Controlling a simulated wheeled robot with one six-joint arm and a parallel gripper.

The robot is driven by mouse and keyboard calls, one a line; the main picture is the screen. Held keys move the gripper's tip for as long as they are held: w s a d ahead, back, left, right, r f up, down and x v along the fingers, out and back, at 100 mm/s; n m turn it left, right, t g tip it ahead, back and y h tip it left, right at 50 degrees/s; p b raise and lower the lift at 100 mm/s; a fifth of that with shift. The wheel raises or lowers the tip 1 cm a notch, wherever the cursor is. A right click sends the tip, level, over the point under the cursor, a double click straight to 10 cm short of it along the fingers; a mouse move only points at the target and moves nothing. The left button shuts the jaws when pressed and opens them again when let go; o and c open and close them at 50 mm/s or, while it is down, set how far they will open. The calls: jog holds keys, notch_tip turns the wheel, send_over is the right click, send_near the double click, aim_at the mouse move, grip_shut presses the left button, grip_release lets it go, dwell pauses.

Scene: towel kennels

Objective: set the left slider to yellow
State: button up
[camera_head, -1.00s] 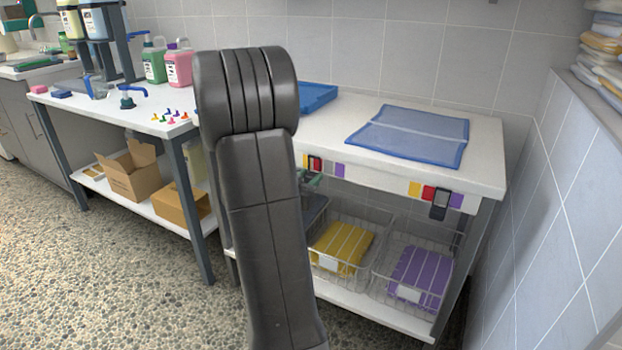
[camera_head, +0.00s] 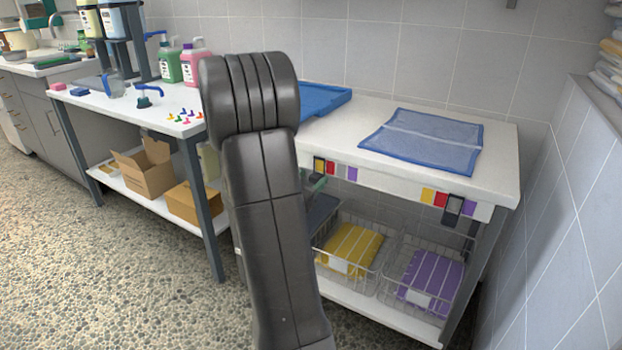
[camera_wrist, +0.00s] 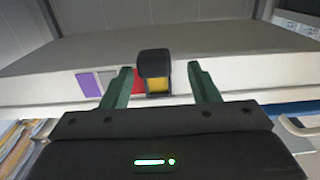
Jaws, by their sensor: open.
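The left slider (camera_head: 319,166) is a black frame on the front edge of the white table. It stands around the yellow patch, left of the red (camera_head: 330,168) and purple (camera_head: 352,174) patches. In the wrist view the left slider (camera_wrist: 154,64) shows as a black block with yellow (camera_wrist: 157,86) inside its frame. There the red, grey and purple patches lie to its left. My gripper (camera_wrist: 161,72) is open, with one green finger on each side of the slider. In the head view my arm hides most of the gripper.
The right slider (camera_head: 453,207) stands on the grey patch at the right of the same edge. A blue mesh mat (camera_head: 425,138) and a blue tray (camera_head: 322,100) lie on top. Wire baskets with yellow (camera_head: 353,249) and purple (camera_head: 432,279) towels stand below.

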jog(key=p+v, duration=0.2)
jog(key=v, duration=1.1)
jog(key=b+x, duration=0.2)
jog(key=x, duration=1.1)
jog(key=shift+w+d, duration=0.35)
jog(key=shift+d+r, duration=0.1)
